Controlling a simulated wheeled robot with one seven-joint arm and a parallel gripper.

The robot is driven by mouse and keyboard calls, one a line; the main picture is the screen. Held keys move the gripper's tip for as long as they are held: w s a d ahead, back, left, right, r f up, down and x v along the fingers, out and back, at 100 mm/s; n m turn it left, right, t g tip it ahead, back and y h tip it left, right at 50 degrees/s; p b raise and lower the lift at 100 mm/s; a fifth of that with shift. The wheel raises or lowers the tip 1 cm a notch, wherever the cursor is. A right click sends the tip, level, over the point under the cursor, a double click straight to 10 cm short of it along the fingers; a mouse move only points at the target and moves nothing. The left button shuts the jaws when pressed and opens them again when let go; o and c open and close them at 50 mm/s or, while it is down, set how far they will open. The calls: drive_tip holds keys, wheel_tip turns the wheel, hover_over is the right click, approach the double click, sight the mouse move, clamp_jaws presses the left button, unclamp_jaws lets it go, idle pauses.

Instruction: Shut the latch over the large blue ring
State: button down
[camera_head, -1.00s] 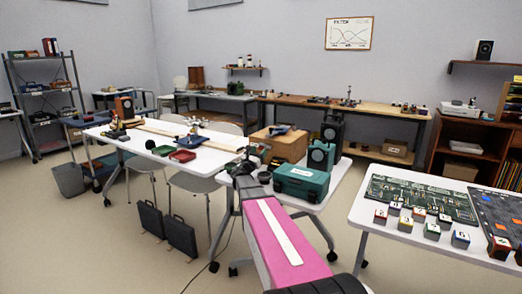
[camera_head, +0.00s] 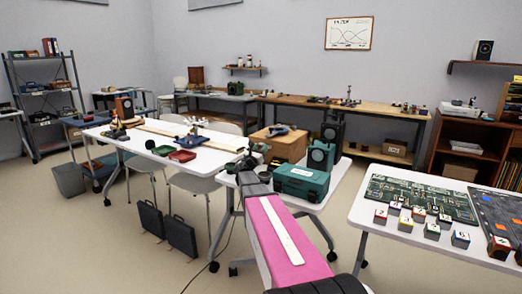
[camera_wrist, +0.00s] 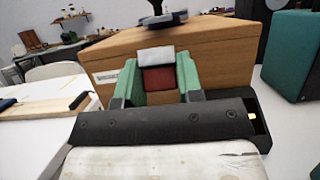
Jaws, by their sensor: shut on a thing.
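My gripper (camera_wrist: 157,82) has green fingers and is shut on a small block (camera_wrist: 160,77), dark red with a pale grey top, in the wrist view. I cannot tell whether this block is part of the latch. Behind it stands a wooden box (camera_wrist: 215,50); it also shows in the head view (camera_head: 290,147). A dark blue piece (camera_wrist: 148,21) with a metal post lies on the box top, cut off by the picture's upper edge. I cannot make out a large blue ring or a latch for certain. In the head view my gripper is small beside the box.
A teal case (camera_head: 302,182) and dark speakers (camera_head: 320,156) stand right of my gripper. A white table (camera_head: 112,131) with red and green trays is at left.

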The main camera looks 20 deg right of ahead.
drive_tip(key=shift+r, duration=0.1)
drive_tip(key=shift+w+d+r+g+y, duration=0.1)
drive_tip(key=shift+d+r+g+y, duration=0.05)
drive_tip(key=shift+r+g+y, duration=0.65)
drive_tip(key=shift+w+d+r+g+y, duration=0.15)
drive_tip(key=shift+r+g+y, duration=0.15)
drive_tip(key=shift+y, duration=0.25)
drive_tip(key=shift+w+d+r+g+y, duration=0.1)
drive_tip(key=shift+d+r+g+y, duration=0.05)
drive_tip(key=shift+g+y, duration=0.35)
drive_tip(key=shift+w+d+r+g+y, duration=0.35)
drive_tip(key=shift+g+y, duration=0.2)
drive_tip(key=shift+y, duration=0.25)
drive_tip(key=shift+w+d+r+g+y, duration=0.2)
drive_tip(key=shift+d+r+g+y, duration=0.15)
drive_tip(key=shift+g+y, duration=0.3)
drive_tip(key=c, duration=0.8)
unclamp_jaws()
